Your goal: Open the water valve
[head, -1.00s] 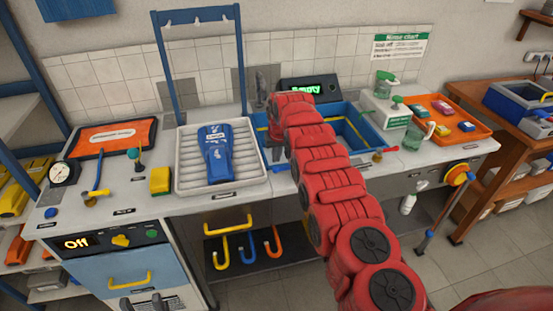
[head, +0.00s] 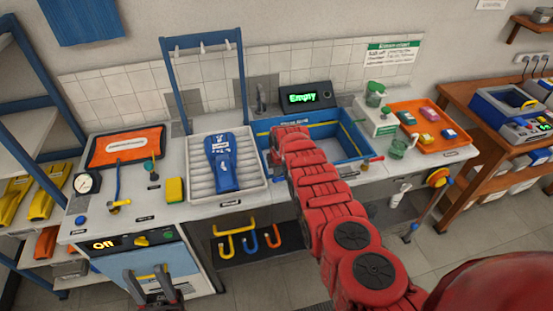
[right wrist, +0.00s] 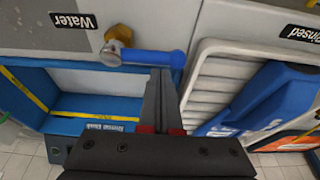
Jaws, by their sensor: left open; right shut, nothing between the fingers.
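The water valve (right wrist: 114,48) shows in the right wrist view as a brass body beside the "Water" label (right wrist: 73,20). Its blue lever (right wrist: 155,58) points right in that view. My right gripper (right wrist: 165,72) is shut and empty, its fingertips close to the lever's free end; I cannot tell whether they touch. In the head view my red right arm hides the valve and the right gripper. My left gripper (head: 155,283) is open and empty at the bottom left, in front of the cabinet with the "Off" display.
A blue sink (head: 355,135) lies right of the ribbed tray (head: 255,188) holding a blue part. The display (head: 303,97) behind the sink reads "Empty". A yellow sponge (head: 175,190), gauge (head: 87,183) and orange tray (head: 455,142) also occupy the counter.

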